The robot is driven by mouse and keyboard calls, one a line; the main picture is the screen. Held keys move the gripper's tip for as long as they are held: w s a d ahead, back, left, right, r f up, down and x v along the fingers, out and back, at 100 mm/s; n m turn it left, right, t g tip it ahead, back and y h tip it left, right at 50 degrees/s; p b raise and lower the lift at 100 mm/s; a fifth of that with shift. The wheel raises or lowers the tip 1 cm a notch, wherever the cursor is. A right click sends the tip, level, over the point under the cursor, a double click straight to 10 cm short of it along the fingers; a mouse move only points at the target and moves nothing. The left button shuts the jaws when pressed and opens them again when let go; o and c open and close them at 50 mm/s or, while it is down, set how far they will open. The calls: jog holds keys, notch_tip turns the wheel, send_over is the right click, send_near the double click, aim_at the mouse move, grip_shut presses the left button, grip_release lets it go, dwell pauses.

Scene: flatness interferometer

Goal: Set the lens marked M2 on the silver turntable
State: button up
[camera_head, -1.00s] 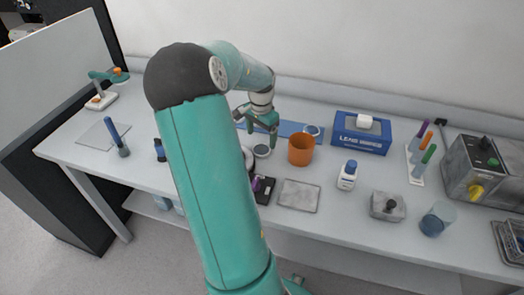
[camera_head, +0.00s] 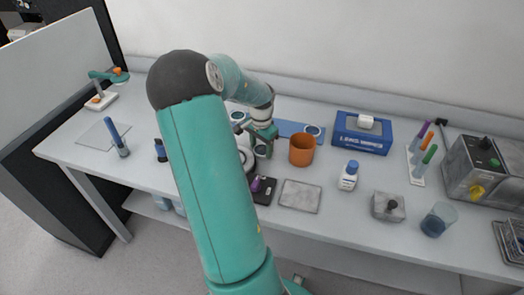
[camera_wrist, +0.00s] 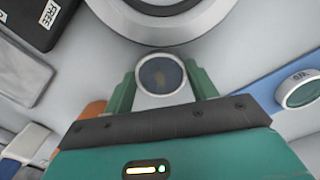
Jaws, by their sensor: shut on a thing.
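My gripper (camera_wrist: 161,90) is shut on a round lens with a pale rim (camera_wrist: 161,74), one green finger on each side. In the head view my gripper (camera_head: 262,146) and this lens (camera_head: 262,151) are low at the table, just right of the turntable. I can read no mark on the held lens. The silver turntable (camera_wrist: 165,28) lies just beyond the lens in the wrist view, with a gap between them. In the head view my arm hides most of the turntable (camera_head: 246,157).
A blue strip (camera_head: 288,128) behind carries other lenses, one at its right end (camera_head: 313,130). An orange cup (camera_head: 301,150) stands close right of my gripper. A dark block (camera_head: 264,192) and grey plate (camera_head: 300,196) lie in front. A blue wipes box (camera_head: 361,139) stands farther right.

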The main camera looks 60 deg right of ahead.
aim_at(261, 150)
jog(key=shift+r, duration=0.1)
jog(key=shift+r, duration=0.5)
notch_tip(261, 150, up, 2)
jog(key=shift+a+r, duration=0.15)
jog(key=shift+r, duration=0.05)
jog(key=s+a+r, duration=0.3)
jog(key=a+r, duration=0.6)
jog(key=a, duration=0.4)
jog(key=shift+s+a+r, duration=0.15)
jog(key=shift+s+r, duration=0.05)
jog(key=shift+s, duration=0.2)
